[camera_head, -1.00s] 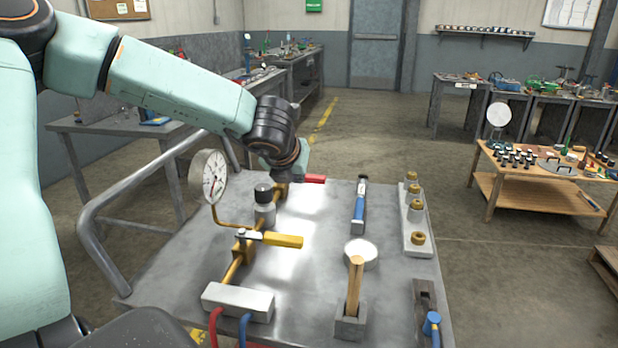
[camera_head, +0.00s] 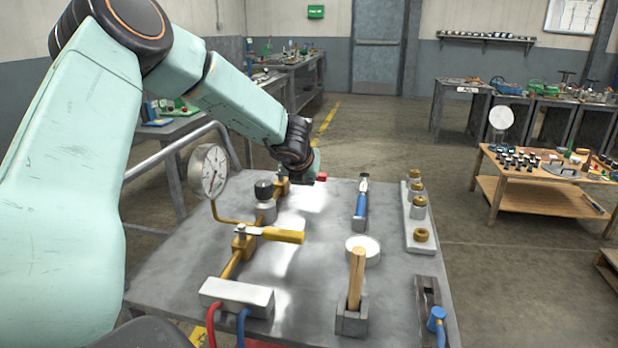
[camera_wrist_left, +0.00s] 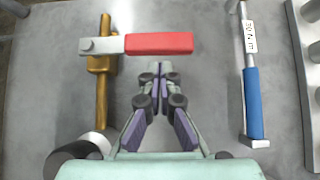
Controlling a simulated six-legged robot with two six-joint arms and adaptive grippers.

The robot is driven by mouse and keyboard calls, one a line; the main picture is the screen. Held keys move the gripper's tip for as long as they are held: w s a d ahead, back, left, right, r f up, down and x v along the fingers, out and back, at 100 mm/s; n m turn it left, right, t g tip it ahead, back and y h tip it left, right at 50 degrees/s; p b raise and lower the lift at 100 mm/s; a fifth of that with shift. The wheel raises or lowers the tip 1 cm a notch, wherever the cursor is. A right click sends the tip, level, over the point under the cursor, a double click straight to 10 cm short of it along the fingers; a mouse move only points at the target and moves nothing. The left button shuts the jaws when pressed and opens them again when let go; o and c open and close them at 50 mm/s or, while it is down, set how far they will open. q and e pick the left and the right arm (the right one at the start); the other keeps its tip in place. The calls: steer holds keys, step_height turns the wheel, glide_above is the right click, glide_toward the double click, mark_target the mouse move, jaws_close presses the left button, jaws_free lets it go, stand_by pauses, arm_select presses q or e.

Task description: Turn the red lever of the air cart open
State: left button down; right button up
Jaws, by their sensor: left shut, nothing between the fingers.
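The red lever (camera_wrist_left: 160,43) sits on a brass valve (camera_wrist_left: 101,63) on the cart top; its handle points right, crosswise to the brass pipe. In the head view only the end of the red lever (camera_head: 321,177) shows past my left wrist. My left gripper (camera_wrist_left: 155,70) is shut and empty, its tips close beside the long side of the handle. I cannot tell whether they touch it. The head view hides its fingertips behind the wrist. A yellow lever (camera_head: 284,236) lies nearer on the same pipe, also crosswise. My right gripper is not in view.
A pressure gauge (camera_head: 208,171) and a dark-capped fitting (camera_head: 264,198) stand left of the wrist. A blue-handled tool (camera_head: 361,205) and a rack of brass fittings (camera_head: 419,212) lie to the right. A wooden-handled tool (camera_head: 356,278) stands nearer.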

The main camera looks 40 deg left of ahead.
arm_select(q)
steer(key=shift+w+a, duration=0.1)
steer(key=shift+w, duration=0.2)
steer(key=shift+r, duration=0.2)
steer(key=shift+w+f, duration=0.1)
steer(key=shift+f, duration=0.05)
steer(key=shift+w, duration=0.15)
